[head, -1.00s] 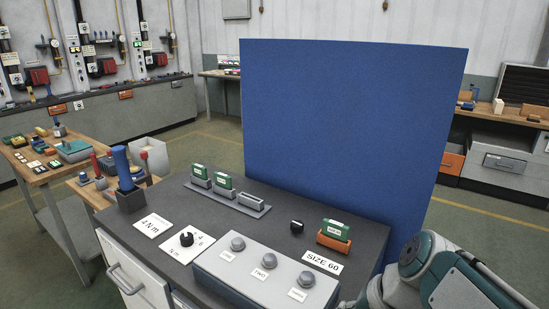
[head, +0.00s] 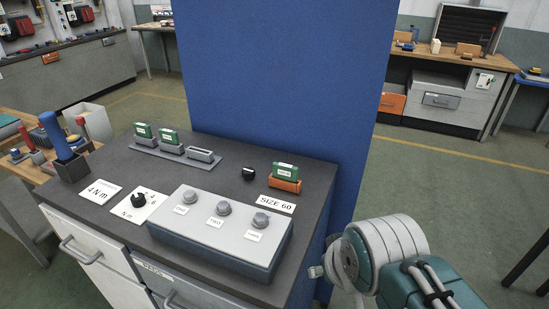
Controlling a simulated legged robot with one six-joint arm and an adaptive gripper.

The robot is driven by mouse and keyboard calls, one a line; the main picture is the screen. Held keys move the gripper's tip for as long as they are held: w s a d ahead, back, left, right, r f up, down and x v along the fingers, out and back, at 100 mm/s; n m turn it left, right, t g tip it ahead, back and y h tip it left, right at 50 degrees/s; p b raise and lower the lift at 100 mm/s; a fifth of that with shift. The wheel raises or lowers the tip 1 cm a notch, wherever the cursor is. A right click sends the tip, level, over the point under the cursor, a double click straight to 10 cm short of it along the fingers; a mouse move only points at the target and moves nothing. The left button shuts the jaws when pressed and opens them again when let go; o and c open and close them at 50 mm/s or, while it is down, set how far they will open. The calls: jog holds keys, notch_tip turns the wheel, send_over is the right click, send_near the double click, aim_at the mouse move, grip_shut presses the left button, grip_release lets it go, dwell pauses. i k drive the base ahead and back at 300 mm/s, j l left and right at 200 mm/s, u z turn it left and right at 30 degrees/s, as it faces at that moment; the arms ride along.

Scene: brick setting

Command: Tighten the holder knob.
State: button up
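A small black knob (head: 248,173) stands on the dark bench top, just left of an orange holder (head: 284,185). A green block (head: 286,170) sits in the orange holder, behind a "SIZE 60" label (head: 275,205). A second black knob (head: 139,199), a dial, sits on an "Nm" card at the left front. I cannot tell the knob's turn state. My arm shows at the lower right, beside the bench and right of the holder. My gripper's fingers are not in view.
A grey box (head: 230,240) with several round buttons fills the bench's front. A rack (head: 176,154) with two green blocks stands behind. A blue-handled tool (head: 56,137) stands upright in a holder at left. A tall blue panel (head: 285,80) rises behind the bench.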

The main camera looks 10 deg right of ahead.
aim_at(248, 173)
jog(key=k+j, duration=0.1)
jog(key=j, duration=0.3)
jog(key=k+j, duration=0.1)
jog(key=j, duration=0.3)
jog(key=j+z, duration=0.1)
jog(key=j, duration=0.3)
jog(key=k+j, duration=0.15)
jog(key=j, duration=0.25)
jog(key=l+u, duration=0.15)
jog(key=l, duration=0.25)
jog(key=k+l+u, duration=0.15)
jog(key=l, duration=0.25)
jog(key=k+l+u, duration=0.2)
jog(key=l, duration=0.2)
jog(key=l+u, duration=0.15)
jog(key=l, duration=0.25)
jog(key=k+l+u, duration=0.15)
jog(key=l, duration=0.2)
jog(key=k+l+u, duration=0.15)
jog(key=k+l, duration=0.05)
jog(key=l, duration=0.1)
